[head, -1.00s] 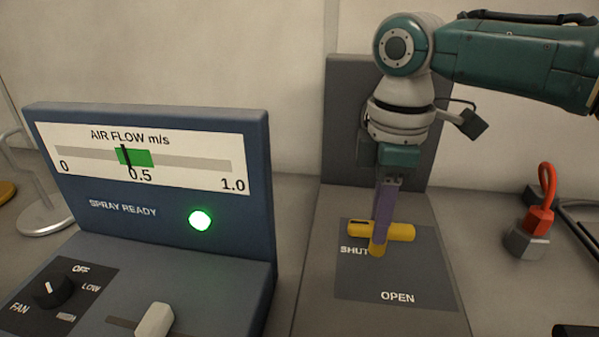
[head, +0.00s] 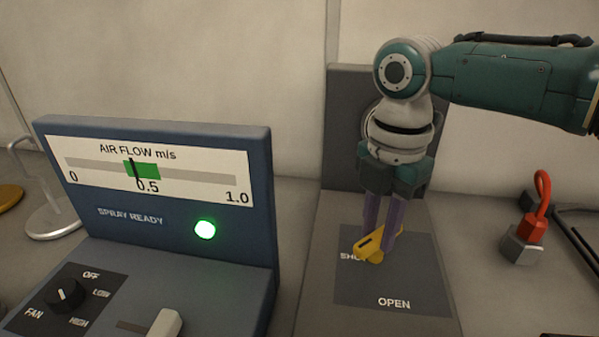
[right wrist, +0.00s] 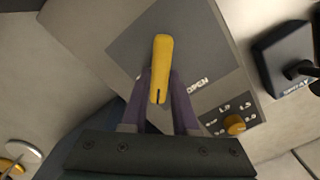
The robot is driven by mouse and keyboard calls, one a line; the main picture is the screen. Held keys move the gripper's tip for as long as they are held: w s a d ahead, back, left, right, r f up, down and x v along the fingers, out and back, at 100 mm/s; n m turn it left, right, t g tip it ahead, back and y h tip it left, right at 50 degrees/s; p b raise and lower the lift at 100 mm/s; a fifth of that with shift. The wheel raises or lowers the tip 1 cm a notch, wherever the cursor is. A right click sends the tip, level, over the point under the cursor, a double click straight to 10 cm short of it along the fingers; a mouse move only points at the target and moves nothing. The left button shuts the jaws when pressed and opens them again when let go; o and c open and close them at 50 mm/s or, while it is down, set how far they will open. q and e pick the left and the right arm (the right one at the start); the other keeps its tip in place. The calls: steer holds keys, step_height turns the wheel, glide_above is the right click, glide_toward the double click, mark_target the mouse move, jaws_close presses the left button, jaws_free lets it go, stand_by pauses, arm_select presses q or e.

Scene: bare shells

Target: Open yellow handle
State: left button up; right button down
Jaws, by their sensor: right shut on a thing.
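The yellow handle (head: 368,246) sits on a dark plate (head: 410,280) marked SHUT and OPEN. It now lies slantwise, one end near the SHUT label, which it partly covers; OPEN is lower right of it. My right gripper (head: 380,248) reaches down from above, its purple fingers on either side of the handle, shut on it. In the right wrist view the handle (right wrist: 160,68) stands between the fingertips, pointing away from the wrist. My left gripper is not in view.
A blue panel (head: 255,210) at left has an air flow gauge, a lit green SPRAY READY lamp (head: 205,229) and a fan knob (head: 66,292). A red-looped block (head: 527,235) stands at right.

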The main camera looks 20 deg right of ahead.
mark_target(380, 236)
steer(key=n, duration=0.4)
steer(key=shift+s+r+n, duration=0.1)
steer(key=shift+n, duration=2.2)
steer(key=c, duration=0.7)
jaws_free()
steer(key=shift+d, duration=0.1)
step_height(380, 236, up, 10)
steer(key=shift+f, duration=0.1)
steer(key=shift+s, duration=0.1)
